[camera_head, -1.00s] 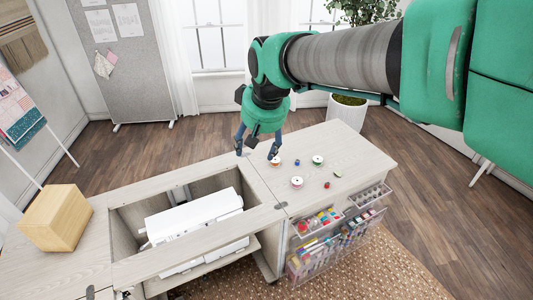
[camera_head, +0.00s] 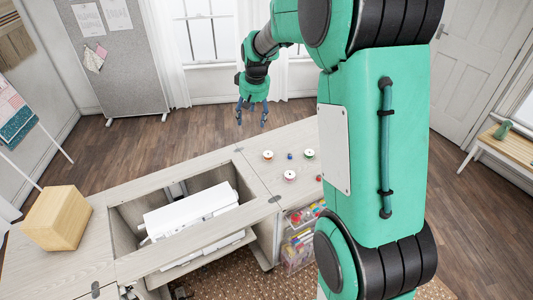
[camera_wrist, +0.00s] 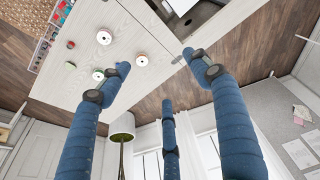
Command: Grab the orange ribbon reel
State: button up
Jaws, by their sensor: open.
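The orange ribbon reel (camera_head: 268,155) lies on the light wooden cabinet top, nearest the back edge among the reels. In the wrist view the orange reel (camera_wrist: 140,61) shows beyond the fingertips, between the two upper fingers. My gripper (camera_head: 251,121) is open and empty, above and to the left of the reel, near the cabinet's back edge. In the wrist view its blue fingers (camera_wrist: 155,62) are spread wide, apart from the reel. A pinkish-red reel (camera_head: 289,175) and a green reel (camera_head: 310,154) lie nearby.
A small blue spool (camera_head: 290,156) lies between the orange and green reels. The open cabinet well holds a white machine (camera_head: 190,212) at left. A wooden box (camera_head: 57,217) stands on the left top. My arm hides the cabinet's right part.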

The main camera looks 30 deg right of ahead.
jog(key=w+d+f+p, duration=0.1)
jog(key=w+d+f, duration=0.3)
jog(key=f, duration=0.4)
jog(key=w+d+f+p, duration=0.2)
jog(key=w+d+f, duration=0.2)
jog(key=d+f, duration=0.2)
jog(key=w+d+f+g+p, duration=0.1)
jog(key=w+d+f, duration=0.3)
jog(key=f, duration=0.5)
jog(key=shift+d+f+p, duration=0.35)
jog(key=shift+d+p, duration=0.35)
jog(key=shift+p, duration=0.05)
jog(key=shift+w+f, duration=0.1)
jog(key=shift+f, duration=0.05)
send_over(268, 152)
jog(key=s, duration=0.2)
jog(key=shift+w+a+f, duration=0.1)
jog(key=shift+a+f, duration=0.1)
jog(key=shift+f, duration=1.85)
jog(key=shift+a+f, duration=0.15)
jog(key=shift+f, duration=1.9)
jog(key=shift+f, duration=0.15)
jog(key=shift+w+f+b, duration=0.15)
jog(key=shift+f+b, duration=0.05)
jog(key=shift+f, duration=1.05)
jog(key=shift+w+f+b, duration=0.1)
jog(key=shift+f+b, duration=0.1)
jog(key=shift+f, duration=1)
